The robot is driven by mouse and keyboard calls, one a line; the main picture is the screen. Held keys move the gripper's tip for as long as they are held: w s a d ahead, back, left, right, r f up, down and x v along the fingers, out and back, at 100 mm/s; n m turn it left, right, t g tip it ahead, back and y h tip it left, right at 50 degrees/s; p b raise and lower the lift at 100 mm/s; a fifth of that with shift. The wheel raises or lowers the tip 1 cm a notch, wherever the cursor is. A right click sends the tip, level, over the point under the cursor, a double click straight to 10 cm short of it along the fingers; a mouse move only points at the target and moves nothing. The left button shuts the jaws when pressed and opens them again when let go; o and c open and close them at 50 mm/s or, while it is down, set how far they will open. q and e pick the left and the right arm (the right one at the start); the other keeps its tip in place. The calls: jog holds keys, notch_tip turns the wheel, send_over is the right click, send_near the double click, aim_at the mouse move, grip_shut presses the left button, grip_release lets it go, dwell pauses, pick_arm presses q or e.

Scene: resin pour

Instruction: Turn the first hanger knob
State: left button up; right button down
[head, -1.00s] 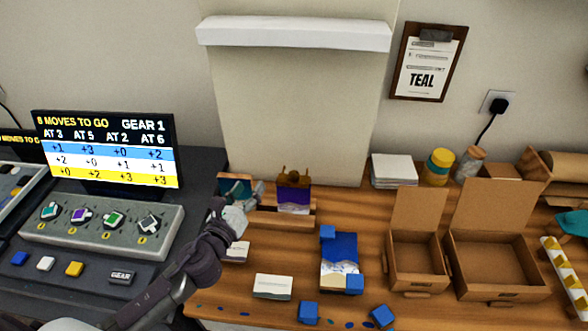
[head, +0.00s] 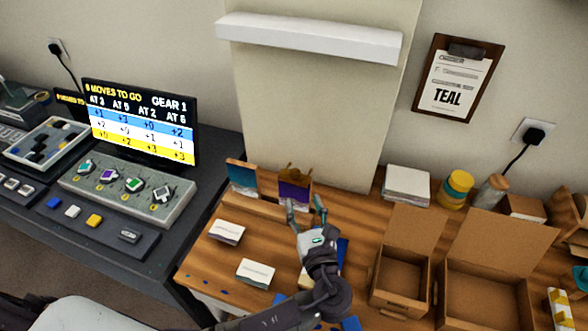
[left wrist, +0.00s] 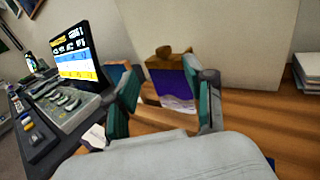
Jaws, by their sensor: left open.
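A grey console (head: 125,198) on the dark desk at left carries a row of knobs with coloured tops; the leftmost knob (head: 84,167) is teal. Nothing is labelled as a hanger, so I cannot tell which knob is meant. The console also shows at the left of the left wrist view (left wrist: 65,105). My left gripper (head: 305,206) is open over the wooden table, in front of a purple picture panel (head: 294,191), well right of the console. In the left wrist view the panel (left wrist: 172,85) appears between the open fingers, with nothing visibly gripped. My right gripper is out of view.
A screen (head: 140,125) stands behind the console. A teal-orange panel (head: 242,177) stands left of the purple one. White cards (head: 255,273) lie in front. Open cardboard boxes (head: 402,285) stand at right; my arm partly hides blue items.

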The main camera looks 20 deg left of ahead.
aim_at(296, 175)
pick_arm(q)
jog(key=p+x, duration=0.1)
jog(key=x, duration=0.9)
jog(key=shift+d+p, duration=0.2)
jog(key=shift+p, duration=0.15)
jog(key=shift+w+a, duration=0.3)
jog(key=shift+w, duration=0.35)
jog(key=shift+c, duration=1.8)
jog(key=c, duration=0.5)
grip_shut()
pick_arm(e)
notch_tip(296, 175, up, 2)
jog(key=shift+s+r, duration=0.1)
